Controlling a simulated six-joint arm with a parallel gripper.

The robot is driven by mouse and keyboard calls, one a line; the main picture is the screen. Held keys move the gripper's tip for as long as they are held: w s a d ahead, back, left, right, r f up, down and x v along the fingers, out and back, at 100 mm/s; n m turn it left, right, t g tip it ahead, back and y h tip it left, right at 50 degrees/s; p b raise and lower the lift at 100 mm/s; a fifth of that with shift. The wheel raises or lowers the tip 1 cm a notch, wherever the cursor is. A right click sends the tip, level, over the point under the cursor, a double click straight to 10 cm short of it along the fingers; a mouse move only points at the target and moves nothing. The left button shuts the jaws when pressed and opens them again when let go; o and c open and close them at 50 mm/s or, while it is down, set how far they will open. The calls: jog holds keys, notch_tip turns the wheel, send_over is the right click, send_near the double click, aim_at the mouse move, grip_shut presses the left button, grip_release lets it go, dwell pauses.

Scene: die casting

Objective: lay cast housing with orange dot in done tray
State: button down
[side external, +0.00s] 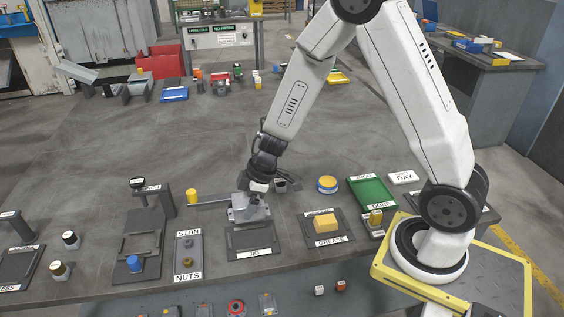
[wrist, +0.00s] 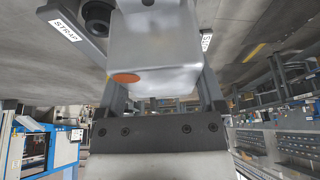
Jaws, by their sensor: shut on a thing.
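The cast housing (wrist: 160,50) is a silver-grey block with an orange dot (wrist: 125,78) on its face in the wrist view. My gripper (wrist: 161,88) is shut on it, with a finger on each side. In the side external view my gripper (side external: 254,192) points down, with the grey housing (side external: 244,213) at its tip, by the back edge of the jig plate (side external: 252,253). The gap under the housing is hard to judge. The green done tray (side external: 370,190) lies to the right, beyond the grease plate, and looks empty.
The grease plate (side external: 328,240) with a yellow block (side external: 325,223) lies between the jig and the tray. A yellow round tin (side external: 327,184) stands behind it. A yellow-topped item (side external: 375,217) stands at the tray's front. The nuts tray (side external: 188,255) is left of the jig.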

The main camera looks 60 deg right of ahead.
jog(key=shift+w+d+m, duration=0.2)
jog(key=shift+d+m, duration=0.1)
jog(key=shift+d, duration=0.1)
jog(key=s+d+m+h, duration=0.3)
jog(key=d+m+h, duration=0.3)
jog(key=d+m, duration=1.45)
jog(key=s+d+f+m+g, duration=0.1)
jog(key=s+d+m+g, duration=0.2)
jog(key=s+d+m, duration=0.4)
jog(key=s+d+f+m+g, duration=0.1)
jog(key=s+d+m+g, duration=0.2)
jog(key=s+d+m, duration=0.4)
jog(key=s+m, duration=0.1)
jog(key=s, duration=0.3)
jog(key=shift+s, duration=0.3)
jog(key=shift+f, duration=0.25)
jog(key=shift+f, duration=2.9)
jog(key=shift+f, duration=0.85)
